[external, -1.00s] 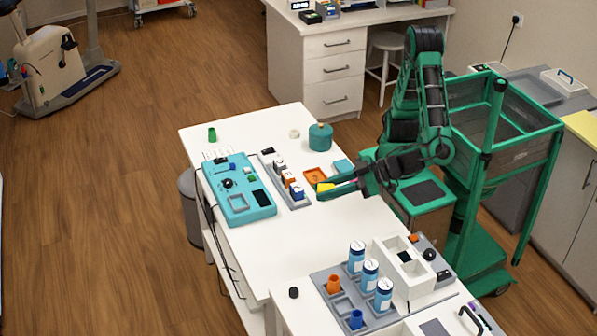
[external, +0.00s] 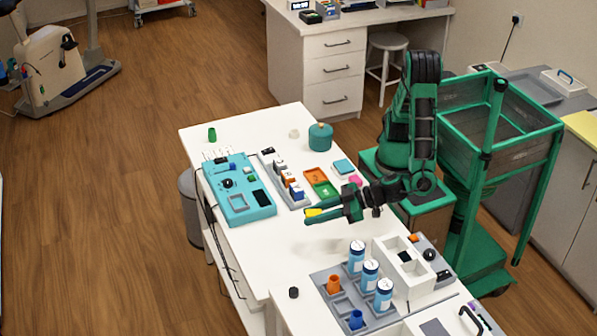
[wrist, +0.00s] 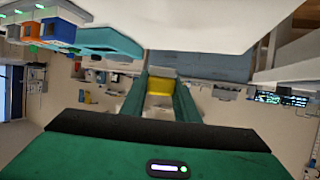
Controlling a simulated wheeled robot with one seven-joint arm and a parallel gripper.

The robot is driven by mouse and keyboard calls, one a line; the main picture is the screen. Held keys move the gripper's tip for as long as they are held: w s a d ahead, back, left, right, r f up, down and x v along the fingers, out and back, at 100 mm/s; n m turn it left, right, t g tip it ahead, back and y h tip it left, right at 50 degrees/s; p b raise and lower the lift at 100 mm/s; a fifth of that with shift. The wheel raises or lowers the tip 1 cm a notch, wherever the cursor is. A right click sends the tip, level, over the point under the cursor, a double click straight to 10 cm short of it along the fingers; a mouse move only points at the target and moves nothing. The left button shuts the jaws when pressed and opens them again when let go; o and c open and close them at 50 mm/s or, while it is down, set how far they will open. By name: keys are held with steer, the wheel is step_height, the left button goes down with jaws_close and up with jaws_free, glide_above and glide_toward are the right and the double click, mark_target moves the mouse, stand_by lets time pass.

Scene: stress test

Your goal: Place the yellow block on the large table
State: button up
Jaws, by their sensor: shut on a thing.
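The yellow block (external: 314,213) is between the fingertips of my gripper (external: 312,214) in the external view. My gripper is shut on it and holds it above the white table (external: 290,250), over a bare stretch of its top. In the wrist view the yellow block (wrist: 160,86) sits between the two green fingers (wrist: 160,92). Whether the block touches the table cannot be made out for certain, but a faint shadow lies below it.
An orange tray (external: 316,174), a green tray (external: 325,189) and a pink thing (external: 355,181) lie behind my gripper. A teal device (external: 238,190) stands at left. Blue-labelled bottles (external: 357,257) stand in a grey rack (external: 327,287) in front. The table between is clear.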

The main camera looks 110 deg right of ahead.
glide_above(291, 234)
step_height(291, 234, down, 5)
steer(key=shift+d+r, duration=0.1)
steer(key=shift+f, duration=2)
steer(key=shift+f, duration=0.15)
steer(key=o, duration=1)
steer(key=shift+s+r, duration=0.2)
steer(key=shift+r, duration=0.05)
steer(key=v, duration=1.1)
steer(key=shift+s, duration=0.25)
